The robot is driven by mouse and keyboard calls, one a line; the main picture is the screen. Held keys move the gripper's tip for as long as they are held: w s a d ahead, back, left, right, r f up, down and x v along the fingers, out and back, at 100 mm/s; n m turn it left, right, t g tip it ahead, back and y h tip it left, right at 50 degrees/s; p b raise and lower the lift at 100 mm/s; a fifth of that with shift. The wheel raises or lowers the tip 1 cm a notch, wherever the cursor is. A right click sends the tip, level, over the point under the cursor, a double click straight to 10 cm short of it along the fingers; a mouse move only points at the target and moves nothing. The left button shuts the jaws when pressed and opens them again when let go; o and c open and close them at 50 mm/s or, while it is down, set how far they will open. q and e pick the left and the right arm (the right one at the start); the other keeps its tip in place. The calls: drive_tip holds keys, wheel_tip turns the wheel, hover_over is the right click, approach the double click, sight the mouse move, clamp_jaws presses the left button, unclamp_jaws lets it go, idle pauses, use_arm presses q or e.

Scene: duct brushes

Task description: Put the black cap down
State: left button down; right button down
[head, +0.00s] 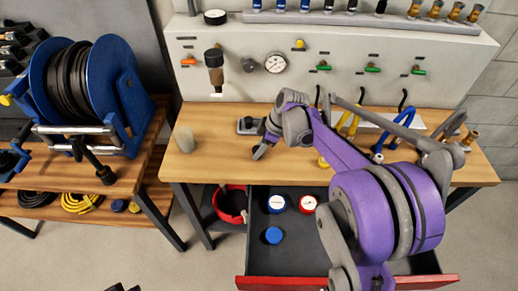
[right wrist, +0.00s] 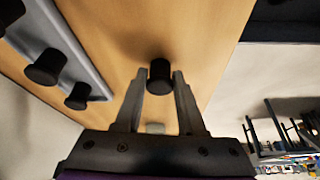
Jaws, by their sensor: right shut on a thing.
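The black cap (right wrist: 160,76) is a short dark cylinder between the two fingertips in the right wrist view. My right gripper (right wrist: 160,82) is shut on it, with the wooden bench top beyond. In the head view my right gripper (head: 260,150) reaches over the left half of the bench (head: 215,147), and the cap cannot be made out there. I cannot tell whether the cap touches the wood. My left gripper does not show clearly.
A grey plate (right wrist: 62,48) with black knob-like pieces lies beside the cap in the right wrist view. A beige cylinder (head: 184,139) stands on the bench's left. Below, an open red-fronted drawer (head: 290,282) holds gauges and a blue round piece. Hoses stand at right.

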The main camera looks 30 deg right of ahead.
drive_tip(key=shift+f, duration=0.1)
drive_tip(key=c, duration=0.5)
unclamp_jaws()
drive_tip(key=v, duration=1.1)
drive_tip(key=s+a+f+m+h, duration=0.1)
drive_tip(key=s+a+f+m, duration=0.2)
drive_tip(key=s, duration=0.3)
drive_tip(key=s+a+f+m+t+h, duration=0.1)
drive_tip(key=s+a+f+m, duration=0.2)
drive_tip(key=s+a, duration=0.3)
drive_tip(key=s+a+f+m+t+h+p, duration=0.1)
drive_tip(key=s+a+f+m, duration=0.2)
drive_tip(key=s, duration=0.4)
drive_tip(key=shift+a+m+h, duration=0.3)
drive_tip(key=shift+a+m, duration=0.2)
drive_tip(key=shift+a, duration=0.65)
